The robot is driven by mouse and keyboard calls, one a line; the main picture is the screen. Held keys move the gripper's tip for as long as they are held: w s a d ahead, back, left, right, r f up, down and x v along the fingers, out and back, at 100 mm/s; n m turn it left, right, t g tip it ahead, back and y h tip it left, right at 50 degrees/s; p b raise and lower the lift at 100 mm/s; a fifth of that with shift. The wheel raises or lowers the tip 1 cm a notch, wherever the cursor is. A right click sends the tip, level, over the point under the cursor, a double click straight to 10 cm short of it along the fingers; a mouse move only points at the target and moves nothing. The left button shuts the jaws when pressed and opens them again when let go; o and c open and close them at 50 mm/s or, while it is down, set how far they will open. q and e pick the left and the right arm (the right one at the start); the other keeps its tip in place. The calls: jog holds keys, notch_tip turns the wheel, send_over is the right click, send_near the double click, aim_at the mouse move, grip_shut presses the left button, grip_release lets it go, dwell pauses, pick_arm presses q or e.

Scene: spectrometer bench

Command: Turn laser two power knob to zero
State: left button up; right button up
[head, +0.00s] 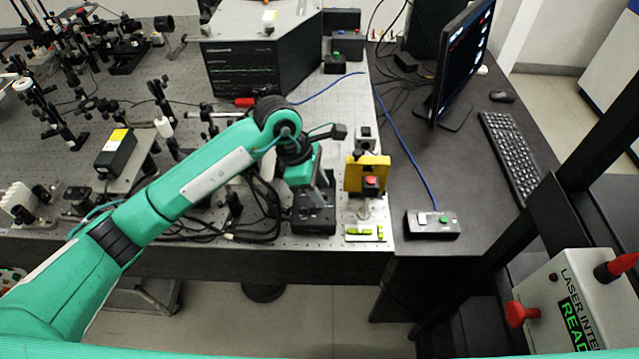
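My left arm reaches in from the left over the optical bench. Its gripper (312,200) points down at a small black box (314,224) near the bench's front edge. The fingers are dark against the dark box, so I cannot tell whether they are open or touching it. No knob marked laser two can be made out; the top of the black box is partly hidden by the gripper. My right gripper is not in view.
A yellow unit with a red button (367,176) stands just right of my gripper. A laser interlock box (570,305) is at lower right.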

pick_arm(q)
jog(key=shift+f, duration=0.15)
grip_shut()
jog(key=shift+f+n+b, duration=0.1)
jog(key=shift+n+b, duration=0.3)
jog(key=shift+b, duration=0.3)
jog(key=shift+s+f+n+t+b, duration=0.15)
jog(key=shift+n+t+b, duration=0.45)
jog(key=shift+n+b, duration=0.45)
jog(key=n+t+b, duration=0.1)
jog(key=n+b, duration=0.1)
jog(key=b, duration=0.1)
jog(key=shift+s+d+n, duration=0.1)
jog(key=shift+n, duration=0.15)
jog(key=shift+r+n+b, duration=0.3)
jog(key=shift+n+b, duration=0.3)
jog(key=shift+b, duration=0.05)
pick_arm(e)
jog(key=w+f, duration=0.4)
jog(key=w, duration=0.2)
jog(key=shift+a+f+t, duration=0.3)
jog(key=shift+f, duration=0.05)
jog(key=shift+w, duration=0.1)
